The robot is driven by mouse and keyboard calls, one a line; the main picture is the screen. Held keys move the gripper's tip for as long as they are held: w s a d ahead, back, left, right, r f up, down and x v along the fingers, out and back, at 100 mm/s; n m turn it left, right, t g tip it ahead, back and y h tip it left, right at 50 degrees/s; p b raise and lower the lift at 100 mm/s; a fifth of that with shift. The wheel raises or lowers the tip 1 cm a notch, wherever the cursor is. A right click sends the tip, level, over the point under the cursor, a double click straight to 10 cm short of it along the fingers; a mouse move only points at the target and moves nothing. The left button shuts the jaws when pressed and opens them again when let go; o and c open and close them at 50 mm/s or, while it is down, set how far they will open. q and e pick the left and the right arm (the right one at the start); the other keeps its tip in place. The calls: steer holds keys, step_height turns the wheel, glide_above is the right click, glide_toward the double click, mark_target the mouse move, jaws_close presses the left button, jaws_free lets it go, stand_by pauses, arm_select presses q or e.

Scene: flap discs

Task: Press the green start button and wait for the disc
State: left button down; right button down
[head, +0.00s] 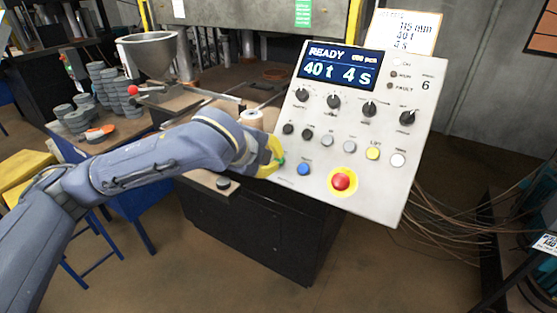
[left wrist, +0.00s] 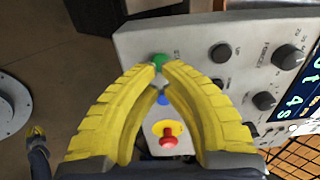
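The green start button (left wrist: 158,61) is on the lower left of the control panel (head: 325,130), right at the fingertips of my left gripper (left wrist: 159,72). In the head view the left gripper (head: 276,160) covers most of the button, and only a sliver of green shows at the tips. Its yellow fingers come together at the tips, with nothing held between them. I cannot tell whether they touch the button or how far it is pushed in. The display (head: 340,67) reads READY, 40 t, 4 s. No disc is clearly seen in the press. My right gripper (left wrist: 38,131) shows small at lower left in the wrist view.
A blue button (head: 304,169) and a red emergency stop (head: 341,181) on yellow lie close by to the right. Knobs and other buttons fill the panel above. A metal hopper (head: 148,55) and grey disc stacks (head: 104,82) stand behind my left arm.

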mark_target(278, 160)
arm_select(q)
steer(key=shift+x, duration=2.05)
stand_by(1.6)
steer(key=shift+r, duration=0.1)
steer(key=v, duration=0.8)
stand_by(0.7)
stand_by(0.3)
